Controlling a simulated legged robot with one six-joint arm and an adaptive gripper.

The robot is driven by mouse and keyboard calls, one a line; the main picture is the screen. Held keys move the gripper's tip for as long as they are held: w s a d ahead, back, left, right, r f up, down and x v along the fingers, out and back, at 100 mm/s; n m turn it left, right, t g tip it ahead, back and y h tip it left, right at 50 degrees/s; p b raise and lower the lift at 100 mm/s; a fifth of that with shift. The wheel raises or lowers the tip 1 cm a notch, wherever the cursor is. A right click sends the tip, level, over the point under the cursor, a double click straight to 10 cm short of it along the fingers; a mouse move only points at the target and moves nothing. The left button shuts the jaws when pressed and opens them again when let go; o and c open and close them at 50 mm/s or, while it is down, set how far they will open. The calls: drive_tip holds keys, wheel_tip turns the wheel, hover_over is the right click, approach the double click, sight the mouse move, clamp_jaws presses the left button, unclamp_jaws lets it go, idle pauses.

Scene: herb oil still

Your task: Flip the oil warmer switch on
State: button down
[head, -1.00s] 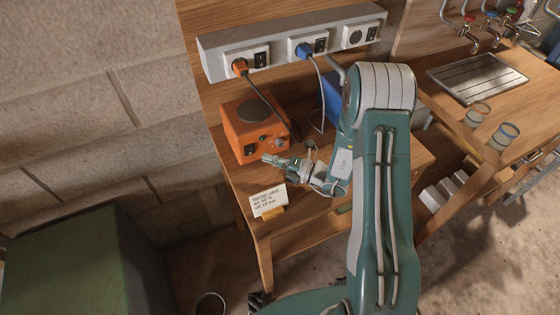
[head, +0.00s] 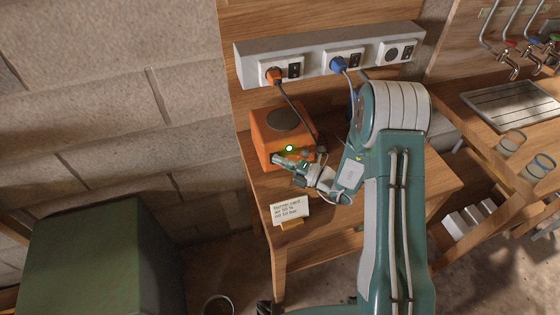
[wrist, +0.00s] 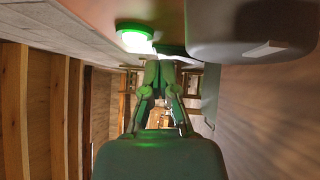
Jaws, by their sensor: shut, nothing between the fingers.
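The oil warmer (head: 262,132) is an orange box with a dark round plate on top, on the wooden bench. A green lamp (head: 289,148) glows on its front; it also shows in the wrist view (wrist: 133,39). My gripper (head: 275,158) is shut and empty, its tips close against the lower left of the warmer's front. The switch is hidden behind the gripper in the head view. In the wrist view, my gripper (wrist: 158,74) reaches up to a dark part beside the lamp, possibly the switch; contact is unclear. A large dark knob (wrist: 245,28) is on the right.
A small written card (head: 290,211) stands on the bench's front edge. Above, a grey socket strip (head: 315,60) holds an orange plug (head: 272,75) and a blue plug (head: 338,64). A green box (head: 95,260) stands at the lower left.

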drive_tip(key=v, duration=1.2)
drive_tip(key=shift+w, duration=0.1)
